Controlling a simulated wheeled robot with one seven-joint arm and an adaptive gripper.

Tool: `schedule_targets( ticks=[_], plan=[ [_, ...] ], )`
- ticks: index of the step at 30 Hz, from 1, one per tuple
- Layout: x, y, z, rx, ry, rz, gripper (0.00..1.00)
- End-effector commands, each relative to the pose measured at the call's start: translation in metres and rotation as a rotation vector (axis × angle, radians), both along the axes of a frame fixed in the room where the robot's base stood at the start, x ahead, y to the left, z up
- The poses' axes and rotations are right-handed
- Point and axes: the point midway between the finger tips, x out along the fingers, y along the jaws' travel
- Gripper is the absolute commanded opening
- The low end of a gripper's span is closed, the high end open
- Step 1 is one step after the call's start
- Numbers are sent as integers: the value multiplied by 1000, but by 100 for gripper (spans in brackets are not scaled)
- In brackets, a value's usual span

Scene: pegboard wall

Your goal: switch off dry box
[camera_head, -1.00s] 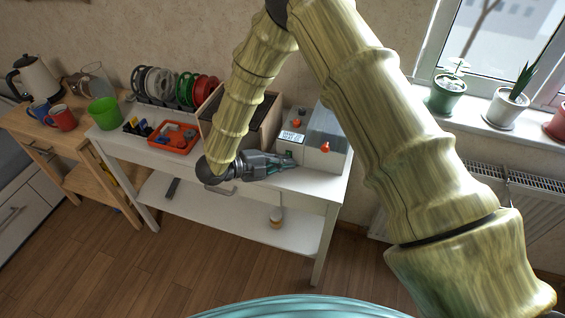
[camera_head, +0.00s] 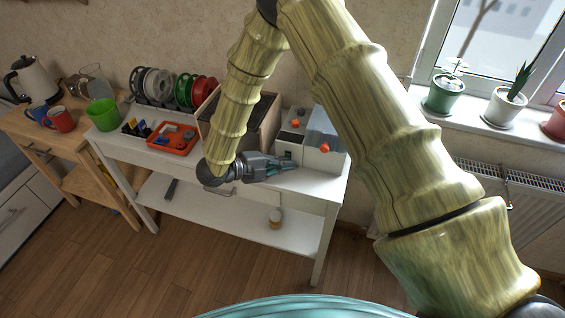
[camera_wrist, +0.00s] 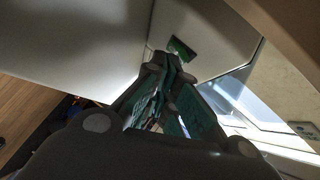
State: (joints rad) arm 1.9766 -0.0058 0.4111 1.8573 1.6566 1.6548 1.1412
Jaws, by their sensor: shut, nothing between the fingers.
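The dry box (camera_head: 322,157) is a pale grey box with orange knobs at the right end of the white table. Its small front display (camera_head: 290,138) looks dark and unlit. My gripper (camera_head: 292,167) is shut and empty, low in front of the box's left front side. In the wrist view its fingertips (camera_wrist: 168,62) are together just short of a pale face that carries a small dark green panel (camera_wrist: 182,48). I cannot tell whether the fingertips touch the box. My fingers hide part of its front.
The white table (camera_head: 320,185) also holds an open-topped box (camera_head: 268,122), a red tray (camera_head: 190,141) and several spools (camera_head: 185,90). Potted plants (camera_head: 443,95) stand on the windowsill at the right.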

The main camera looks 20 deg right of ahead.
Motion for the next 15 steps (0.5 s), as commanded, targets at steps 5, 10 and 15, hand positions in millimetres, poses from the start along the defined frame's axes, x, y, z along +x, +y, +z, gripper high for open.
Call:
schedule_targets(
  ticks=[5, 10, 15],
  plan=[
    [-14, 22, 1, 1, 4, 10, 0],
    [-21, 52, -3, 1, 1, 11, 0],
    [-26, 78, -2, 2, 1, 4, 0]
  ],
)
